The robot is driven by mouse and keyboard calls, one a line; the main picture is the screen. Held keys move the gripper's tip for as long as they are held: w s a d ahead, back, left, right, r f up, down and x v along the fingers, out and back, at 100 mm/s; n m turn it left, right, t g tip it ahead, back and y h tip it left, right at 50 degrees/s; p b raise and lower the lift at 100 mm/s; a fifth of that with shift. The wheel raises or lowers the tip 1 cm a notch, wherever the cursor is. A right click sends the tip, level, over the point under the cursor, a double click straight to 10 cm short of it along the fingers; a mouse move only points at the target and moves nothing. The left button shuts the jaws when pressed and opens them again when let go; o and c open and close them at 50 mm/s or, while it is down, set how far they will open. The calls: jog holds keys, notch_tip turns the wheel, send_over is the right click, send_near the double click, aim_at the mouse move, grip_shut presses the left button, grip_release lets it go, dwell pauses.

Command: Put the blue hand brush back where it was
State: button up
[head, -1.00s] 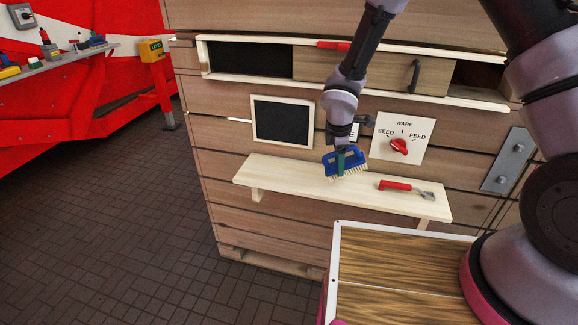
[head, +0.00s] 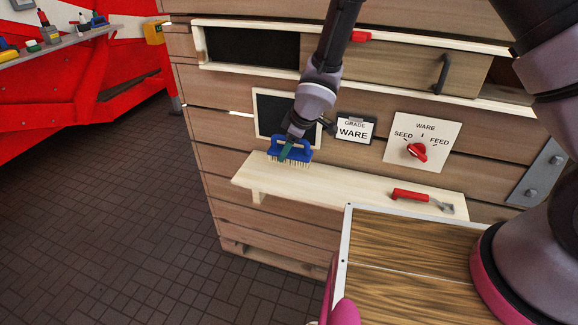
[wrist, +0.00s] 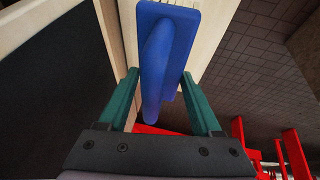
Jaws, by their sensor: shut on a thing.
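The blue hand brush (head: 297,148) has a blue body and pale bristles pointing down. My gripper (head: 285,153) is shut on it, with green fingers around its handle. The brush is over the left part of the pale wooden shelf (head: 350,189); I cannot tell if the bristles touch the shelf. In the wrist view the blue brush (wrist: 165,60) sits between the two green fingers of my gripper (wrist: 165,88).
A red-handled tool (head: 411,195) lies on the shelf's right part. Behind are a blackboard (head: 267,108), a WARE card (head: 355,129) and a red-knob dial (head: 417,152). A wood-topped box (head: 410,255) stands in front at right. The shelf's middle is clear.

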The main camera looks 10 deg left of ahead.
notch_tip(320, 180, down, 6)
jog(key=shift+f, duration=0.1)
dwell(0.4)
jog(key=o, duration=1.2)
jog(key=v, duration=1.2)
